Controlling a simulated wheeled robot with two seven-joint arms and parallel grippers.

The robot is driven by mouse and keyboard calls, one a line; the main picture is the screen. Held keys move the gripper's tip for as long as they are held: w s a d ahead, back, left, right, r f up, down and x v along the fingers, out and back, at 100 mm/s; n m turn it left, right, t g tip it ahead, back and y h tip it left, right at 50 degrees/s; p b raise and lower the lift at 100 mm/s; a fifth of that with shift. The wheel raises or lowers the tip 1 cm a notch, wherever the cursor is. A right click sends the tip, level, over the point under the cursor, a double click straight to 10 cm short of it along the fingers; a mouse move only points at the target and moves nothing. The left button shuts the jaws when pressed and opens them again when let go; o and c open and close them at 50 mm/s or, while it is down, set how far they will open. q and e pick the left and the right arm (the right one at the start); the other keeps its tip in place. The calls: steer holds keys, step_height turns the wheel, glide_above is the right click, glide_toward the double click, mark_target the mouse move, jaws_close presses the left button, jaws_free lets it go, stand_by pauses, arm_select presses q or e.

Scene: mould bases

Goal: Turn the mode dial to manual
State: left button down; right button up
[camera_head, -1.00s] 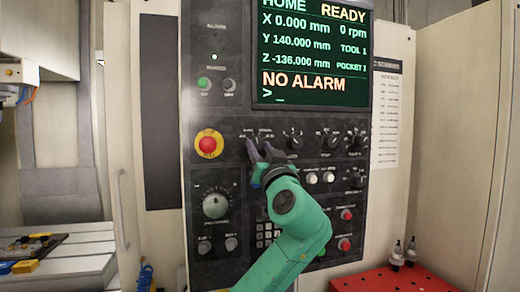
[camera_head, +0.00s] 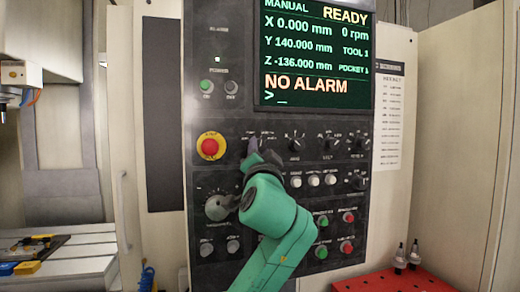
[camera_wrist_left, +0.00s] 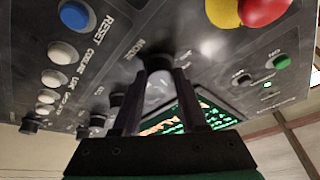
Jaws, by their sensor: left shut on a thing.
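The control panel's screen (camera_head: 315,55) reads MANUAL at its top left, with READY and NO ALARM. My left gripper (camera_head: 253,149) is at the mode dial, right of the red emergency button, and mostly hides the dial in the head view. In the left wrist view, the dark mode dial (camera_wrist_left: 157,62), beside the MODE label, sits between the two fingers of my left gripper (camera_wrist_left: 155,82), which is shut on it. The dial's pointer cannot be made out. My right gripper is not in view.
The red emergency button (camera_head: 210,146) on its yellow ring is close left of the gripper. A red perforated tray (camera_head: 390,281) stands at the lower right.

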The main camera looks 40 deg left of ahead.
arm_select(q)
steer(key=shift+m+h, duration=0.4)
steer(key=shift+m, duration=0.3)
steer(key=shift+c, duration=2.2)
jaws_free()
steer(key=shift+d, duration=0.1)
steer(key=shift+d+r, duration=0.1)
steer(key=shift+s, duration=0.1)
steer(key=shift+s+d+f, duration=0.1)
steer(key=shift+s+f, duration=0.05)
steer(key=shift+f, duration=0.05)
steer(key=b+v, duration=0.4)
steer(key=v, duration=1)
steer(key=shift+b, duration=0.3)
steer(key=shift+f, duration=0.1)
